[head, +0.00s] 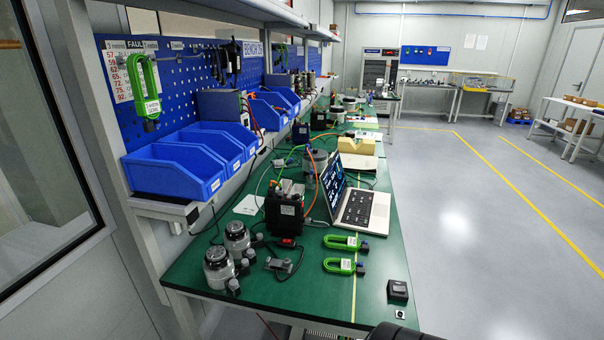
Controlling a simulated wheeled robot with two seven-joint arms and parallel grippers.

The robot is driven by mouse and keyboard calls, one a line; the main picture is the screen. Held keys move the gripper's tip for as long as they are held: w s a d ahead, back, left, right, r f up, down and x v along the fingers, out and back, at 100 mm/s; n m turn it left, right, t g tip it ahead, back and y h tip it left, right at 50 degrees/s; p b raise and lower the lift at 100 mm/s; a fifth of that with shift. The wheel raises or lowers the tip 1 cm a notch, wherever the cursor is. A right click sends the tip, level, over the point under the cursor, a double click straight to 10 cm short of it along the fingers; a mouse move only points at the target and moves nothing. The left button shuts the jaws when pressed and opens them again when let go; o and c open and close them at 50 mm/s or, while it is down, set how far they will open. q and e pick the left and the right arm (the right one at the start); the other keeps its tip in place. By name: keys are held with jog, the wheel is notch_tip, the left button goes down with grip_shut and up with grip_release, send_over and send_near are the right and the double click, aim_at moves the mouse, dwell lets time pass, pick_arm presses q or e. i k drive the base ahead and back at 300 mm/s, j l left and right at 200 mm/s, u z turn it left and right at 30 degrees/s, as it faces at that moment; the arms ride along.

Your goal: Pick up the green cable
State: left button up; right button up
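Two bright green looped cables lie on the green workbench near its front right: one green cable (341,242) is just behind the other green cable (339,266). Each has a white label and a dark connector at its right end. A third green cable (134,76) hangs on the blue pegboard at the left, with a white label on it. Neither of my grippers is in view. A dark rounded part shows at the bottom edge; I cannot tell what it is.
The green workbench (385,262) also bears an open laptop (357,210), a black device (284,212), two round actuators (220,267) and a small black box (398,290). Blue bins (172,172) stand along its left. The floor to the right is clear.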

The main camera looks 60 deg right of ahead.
aim_at(347, 266)
jog(key=z, duration=1.7)
